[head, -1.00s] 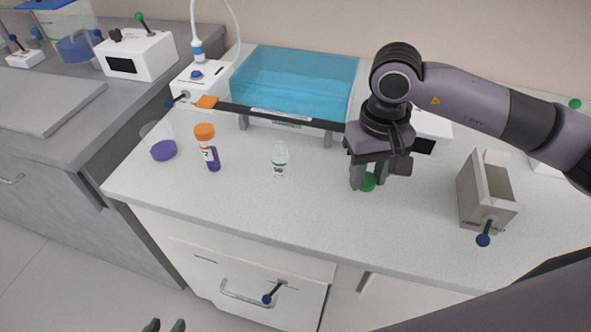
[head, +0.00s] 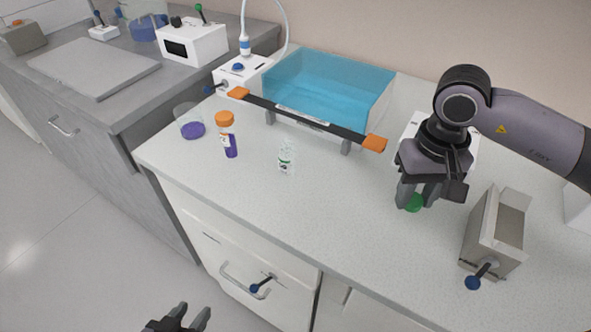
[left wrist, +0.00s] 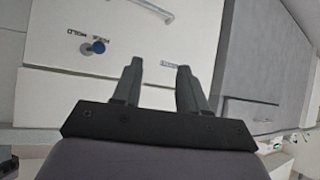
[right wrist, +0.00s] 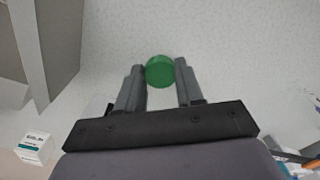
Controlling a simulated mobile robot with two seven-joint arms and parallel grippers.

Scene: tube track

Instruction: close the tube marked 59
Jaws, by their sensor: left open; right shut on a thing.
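A small clear tube (head: 286,158) with a white and green label stands upright and uncapped on the counter in the head view; its number is too small to read. My right gripper (head: 412,203) is to the right of that tube, pointing down, and is shut on a green cap (right wrist: 160,71). The cap also shows below the fingers in the head view (head: 414,204); I cannot tell its height above the counter. My left gripper (head: 180,318) is open and empty, low in front of the drawers; its fingers also show in the left wrist view (left wrist: 158,85).
An orange-capped tube (head: 228,140) and a beaker with purple content (head: 190,122) stand left of the clear tube. Behind are a blue translucent basin (head: 330,90) and a black bar with orange ends (head: 310,121). A grey metal holder (head: 495,232) is at right. The counter's front middle is clear.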

